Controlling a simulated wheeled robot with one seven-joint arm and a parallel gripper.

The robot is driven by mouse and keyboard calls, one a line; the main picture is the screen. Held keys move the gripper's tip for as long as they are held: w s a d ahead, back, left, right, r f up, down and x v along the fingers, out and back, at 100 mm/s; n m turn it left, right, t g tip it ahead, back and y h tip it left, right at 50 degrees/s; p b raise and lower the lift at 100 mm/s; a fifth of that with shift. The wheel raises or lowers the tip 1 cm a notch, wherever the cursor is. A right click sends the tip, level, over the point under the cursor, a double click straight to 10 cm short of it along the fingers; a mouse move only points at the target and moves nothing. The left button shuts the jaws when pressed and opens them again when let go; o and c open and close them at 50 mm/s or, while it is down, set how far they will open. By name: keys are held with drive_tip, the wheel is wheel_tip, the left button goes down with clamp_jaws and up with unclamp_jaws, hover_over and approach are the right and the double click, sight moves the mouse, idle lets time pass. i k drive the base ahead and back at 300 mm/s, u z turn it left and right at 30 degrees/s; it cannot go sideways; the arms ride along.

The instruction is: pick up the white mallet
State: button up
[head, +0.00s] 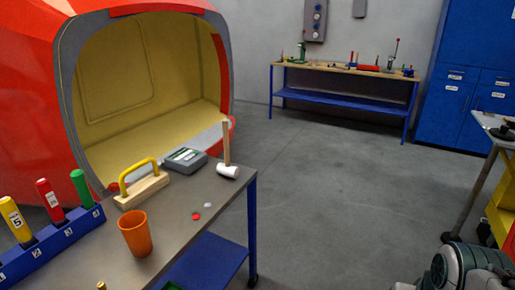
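The white mallet (228,171) stands near the far right corner of the grey-topped workbench (188,192) in the head view. Its white head rests on the bench top and its light wooden handle points up. Nothing touches or covers it. My gripper is not in view; only a grey-green part of my arm shows at the bottom right, well away from the mallet.
Near the mallet are a grey box (186,160), a yellow-handled wooden block (142,185), an orange cup (136,234) and small red and white discs. A blue rack (55,245) holds coloured handles. A red nosecone (28,90) stands behind. Floor right of the bench is clear.

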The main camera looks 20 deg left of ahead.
sight(226, 169)
drive_tip(key=i, duration=1.55)
drive_tip(key=u, duration=1.65)
drive_tip(key=i, duration=0.5)
drive_tip(key=z, duration=0.05)
